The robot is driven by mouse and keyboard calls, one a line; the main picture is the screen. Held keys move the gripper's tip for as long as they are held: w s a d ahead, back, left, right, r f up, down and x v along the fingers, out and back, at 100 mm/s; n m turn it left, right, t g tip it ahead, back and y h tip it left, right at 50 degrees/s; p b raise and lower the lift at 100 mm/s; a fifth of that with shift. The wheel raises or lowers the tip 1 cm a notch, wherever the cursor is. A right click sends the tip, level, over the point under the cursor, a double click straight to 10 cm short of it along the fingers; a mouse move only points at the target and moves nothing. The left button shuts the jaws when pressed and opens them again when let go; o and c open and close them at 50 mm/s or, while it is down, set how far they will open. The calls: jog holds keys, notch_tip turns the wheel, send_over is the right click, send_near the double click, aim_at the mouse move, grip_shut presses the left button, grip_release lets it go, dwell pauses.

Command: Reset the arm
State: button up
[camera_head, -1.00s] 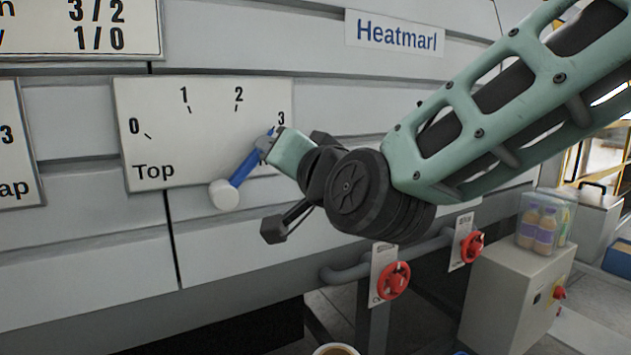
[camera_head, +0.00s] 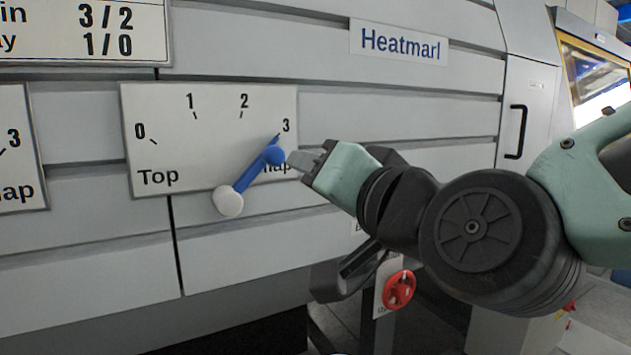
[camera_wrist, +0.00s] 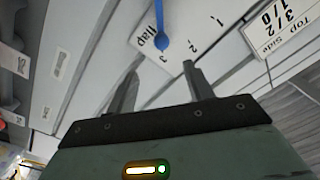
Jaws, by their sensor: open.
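My gripper (camera_head: 303,163) is open and empty, just right of the blue lever in the head view. In the wrist view my gripper (camera_wrist: 157,82) shows two spread fingers with nothing between them. The blue lever (camera_head: 250,174) with a white knob (camera_head: 229,202) is mounted on the "Top" dial plate (camera_head: 215,100), and its pointer end is at 3. The lever (camera_wrist: 160,25) also shows in the wrist view, beyond the fingertips. My gripper looks apart from the lever.
The grey machine wall (camera_head: 90,250) fills the left and middle. A red valve wheel (camera_head: 399,290) sits low behind my wrist. A door with a black handle (camera_head: 516,131) stands at right. A "Heatmarl" label (camera_head: 399,42) is above.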

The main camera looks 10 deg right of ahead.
jog(key=s+a+f+n+g, duration=0.1)
jog(key=s+f+n+g, duration=0.15)
jog(key=f, duration=0.25)
jog(key=s+a+f+n+g+y, duration=0.1)
jog(key=a+f+n+g, duration=0.1)
jog(key=f+g, duration=0.3)
jog(key=s+a+f+n+g, duration=0.1)
jog(key=s+f+n+g, duration=0.15)
jog(key=f, duration=0.35)
jog(key=s+d+f+n+g+h, duration=0.4)
jog(key=s+d+f+g+h, duration=0.1)
jog(key=s+d+f+g, duration=0.2)
jog(key=s+d+f, duration=0.1)
jog(key=s+f, duration=0.1)
jog(key=s, duration=0.1)
jog(key=shift+d+f+n+h, duration=0.25)
jog(key=shift+f+n+h, duration=0.05)
jog(key=shift+f+n, duration=0.1)
jog(key=shift+c, duration=0.3)
